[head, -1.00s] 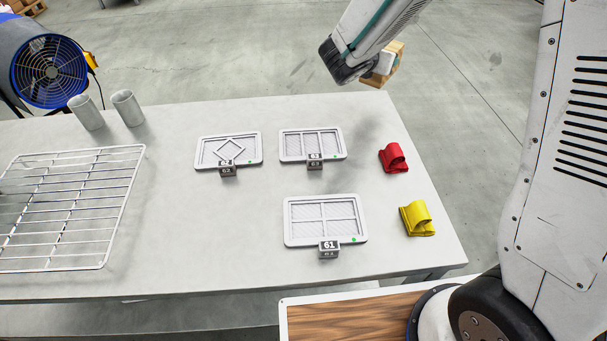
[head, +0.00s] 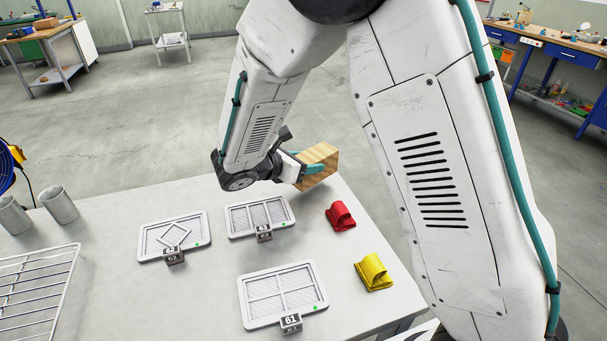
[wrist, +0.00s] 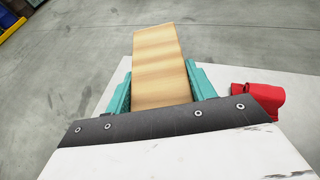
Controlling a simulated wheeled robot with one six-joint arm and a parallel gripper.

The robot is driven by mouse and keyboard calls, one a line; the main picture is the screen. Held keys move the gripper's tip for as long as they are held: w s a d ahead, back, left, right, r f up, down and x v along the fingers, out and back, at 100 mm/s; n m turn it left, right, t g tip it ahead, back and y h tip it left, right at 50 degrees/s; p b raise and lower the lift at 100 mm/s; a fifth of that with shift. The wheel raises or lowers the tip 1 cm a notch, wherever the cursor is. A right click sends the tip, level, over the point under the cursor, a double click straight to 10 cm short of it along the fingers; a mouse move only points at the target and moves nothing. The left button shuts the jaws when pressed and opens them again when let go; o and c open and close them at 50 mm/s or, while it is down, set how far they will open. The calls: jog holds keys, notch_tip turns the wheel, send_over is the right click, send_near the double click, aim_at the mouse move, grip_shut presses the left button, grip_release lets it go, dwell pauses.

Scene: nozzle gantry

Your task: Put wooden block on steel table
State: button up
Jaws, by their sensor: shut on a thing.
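The wooden block (head: 320,160) is a light-grained box held between the teal fingers of my gripper (head: 307,169). My gripper is shut on it near the far right corner of the steel table (head: 210,304). In the wrist view the block (wrist: 158,65) points away between the two teal fingers, with floor beyond it and the pale tabletop (wrist: 222,82) below and to the right. I cannot tell whether the block touches the table. The block's near end is hidden by the gripper.
Trays marked 61 (head: 275,270), 62 (head: 152,228) and 63 (head: 240,212) lie on the table. A red piece (head: 340,216) and a yellow piece (head: 372,272) lie at the right. Two grey cups (head: 58,205) and a wire rack (head: 36,290) are at the left.

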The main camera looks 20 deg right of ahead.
jog(key=shift+f, duration=1.5)
jog(key=shift+f, duration=0.1)
jog(key=shift+f, duration=0.1)
jog(key=o, duration=1.2)
jog(key=shift+s+a+r, duration=0.1)
jog(key=shift+a+r, duration=0.2)
jog(key=shift+r, duration=0.05)
jog(key=v, duration=1.1)
jog(key=shift+s+a, duration=0.1)
jog(key=shift+a, duration=0.05)
